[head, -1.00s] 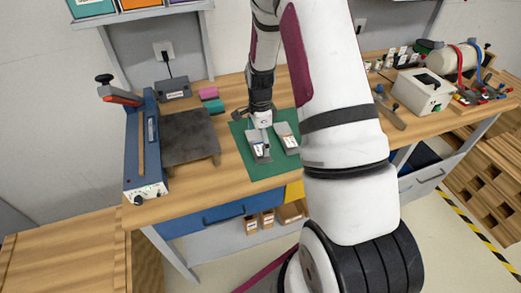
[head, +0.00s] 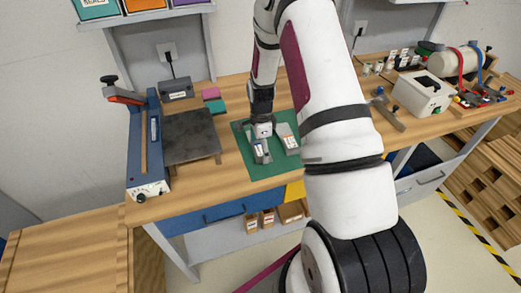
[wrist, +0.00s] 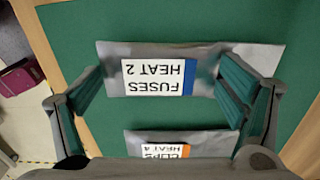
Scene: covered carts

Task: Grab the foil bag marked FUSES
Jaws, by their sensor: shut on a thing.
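The foil bag marked FUSES (wrist: 150,75) lies across the wrist view, its white label with a blue strip reading FUSES HEAT 2 upside down. My gripper (wrist: 163,82) has one finger at each side of this bag and is shut on it; the right finger covers part of the foil. In the head view the FUSES bag (head: 262,155) is under my gripper (head: 262,146), at the left of the green mat (head: 262,172). I cannot tell whether it is clear of the mat.
A second foil bag (head: 287,139) with an orange-striped label lies close beside it, and it shows at the bottom of the wrist view (wrist: 200,142). A dark plate (head: 190,137) and a blue lever device (head: 147,150) stand left. A white box (head: 423,92) stands right.

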